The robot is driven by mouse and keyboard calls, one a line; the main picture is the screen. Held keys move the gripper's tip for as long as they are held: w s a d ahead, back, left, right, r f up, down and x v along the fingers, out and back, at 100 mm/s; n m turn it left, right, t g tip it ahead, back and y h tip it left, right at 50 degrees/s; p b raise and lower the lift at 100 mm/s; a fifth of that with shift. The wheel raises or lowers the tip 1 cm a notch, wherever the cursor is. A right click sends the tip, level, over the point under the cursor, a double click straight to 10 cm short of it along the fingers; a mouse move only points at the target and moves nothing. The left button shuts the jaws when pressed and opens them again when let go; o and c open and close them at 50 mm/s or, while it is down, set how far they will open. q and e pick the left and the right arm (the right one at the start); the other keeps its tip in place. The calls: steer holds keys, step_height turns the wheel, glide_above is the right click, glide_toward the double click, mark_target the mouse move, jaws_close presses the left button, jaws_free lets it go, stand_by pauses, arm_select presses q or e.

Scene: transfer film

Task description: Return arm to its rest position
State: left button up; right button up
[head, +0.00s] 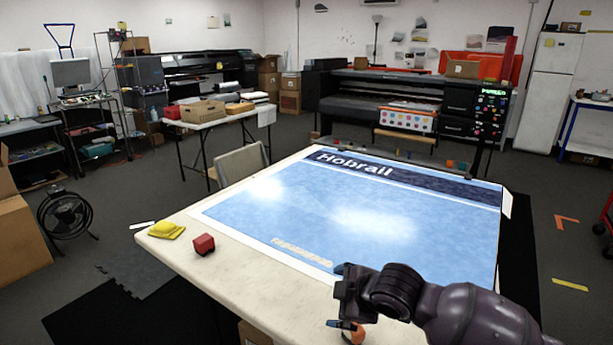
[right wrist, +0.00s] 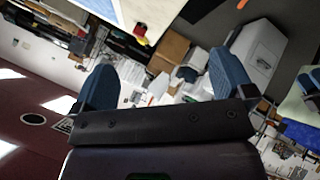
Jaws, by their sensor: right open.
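My right arm comes in from the lower right in the head view. Its dark gripper (head: 346,318) is over the near right part of the white table (head: 225,262). In the right wrist view the two blue fingers of this gripper (right wrist: 161,65) stand wide apart with nothing between them. My left gripper is not in view. A light blue printed sheet (head: 360,215) with a dark "Hobrail" band lies flat on the table.
A yellow cloth-like item (head: 166,230) and a red block (head: 204,244) lie at the table's left corner. A small orange item (head: 354,335) shows just below my gripper, partly hidden. A large printer (head: 390,105) stands behind the table. A fan (head: 65,213) stands on the floor at left.

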steer(key=s+d+f+m+t+h, duration=0.2)
steer(key=s+d+f+m+t, duration=0.65)
steer(key=d+m, duration=0.45)
steer(key=s+d+f+m+g+h, duration=0.1)
steer(key=s+d+f, duration=0.3)
steer(key=s, duration=0.5)
steer(key=s+d+f+m+g+h, duration=0.2)
steer(key=s+d+f+g+h, duration=0.1)
steer(key=s+f, duration=0.5)
steer(key=shift+s+d+f+m+g, duration=0.3)
steer(key=shift+s+d+f+g, duration=0.1)
steer(key=shift+s, duration=0.85)
